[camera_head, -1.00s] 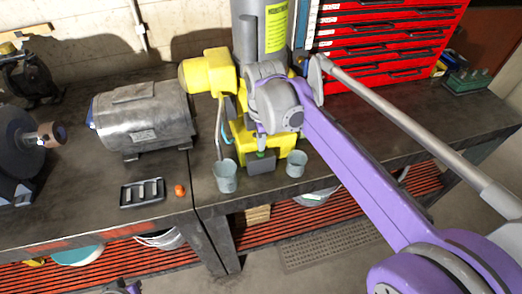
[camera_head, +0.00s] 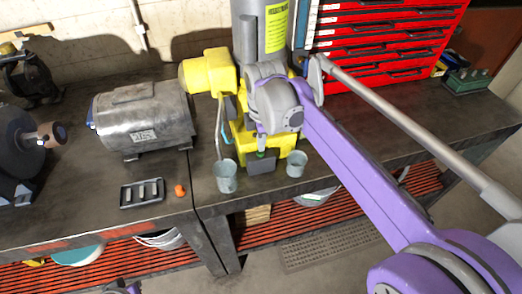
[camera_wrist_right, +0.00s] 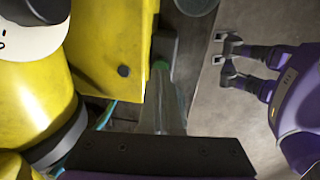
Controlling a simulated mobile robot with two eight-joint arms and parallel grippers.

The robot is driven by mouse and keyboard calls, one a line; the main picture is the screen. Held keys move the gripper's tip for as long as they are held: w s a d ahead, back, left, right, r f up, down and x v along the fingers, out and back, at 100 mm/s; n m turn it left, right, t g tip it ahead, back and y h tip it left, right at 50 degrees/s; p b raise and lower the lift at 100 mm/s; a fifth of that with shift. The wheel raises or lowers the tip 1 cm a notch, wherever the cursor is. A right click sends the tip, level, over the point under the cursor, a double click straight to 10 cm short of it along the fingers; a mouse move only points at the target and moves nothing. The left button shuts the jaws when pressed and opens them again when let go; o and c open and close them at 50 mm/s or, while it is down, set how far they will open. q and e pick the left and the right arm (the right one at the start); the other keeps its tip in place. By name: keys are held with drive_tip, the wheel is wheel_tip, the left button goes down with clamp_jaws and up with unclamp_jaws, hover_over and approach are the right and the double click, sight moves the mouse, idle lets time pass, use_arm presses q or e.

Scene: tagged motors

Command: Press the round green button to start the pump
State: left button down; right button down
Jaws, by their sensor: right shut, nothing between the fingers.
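The round green button (camera_head: 262,154) sits on a small dark grey box (camera_head: 261,166) at the front foot of the yellow pump (camera_head: 240,130). In the right wrist view the green button (camera_wrist_right: 160,66) shows just beyond the fingertips, partly covered by them. My right gripper (camera_wrist_right: 162,84) is shut and empty, its tips close to the button; I cannot tell whether they touch it. In the head view its wrist hides part of the pump.
Two grey cups stand on the bench, left (camera_head: 226,176) and right (camera_head: 296,164) of the button box. A grey motor (camera_head: 145,118), a black tray (camera_head: 142,193) and a small orange thing (camera_head: 180,190) are further left. A red tool chest (camera_head: 390,45) stands behind.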

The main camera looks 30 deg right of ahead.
drive_tip(key=shift+f, duration=0.15)
idle(0.3)
drive_tip(key=shift+f+b, duration=0.55)
drive_tip(key=shift+f, duration=0.35)
drive_tip(key=shift+r, duration=0.15)
drive_tip(key=shift+r+p, duration=0.5)
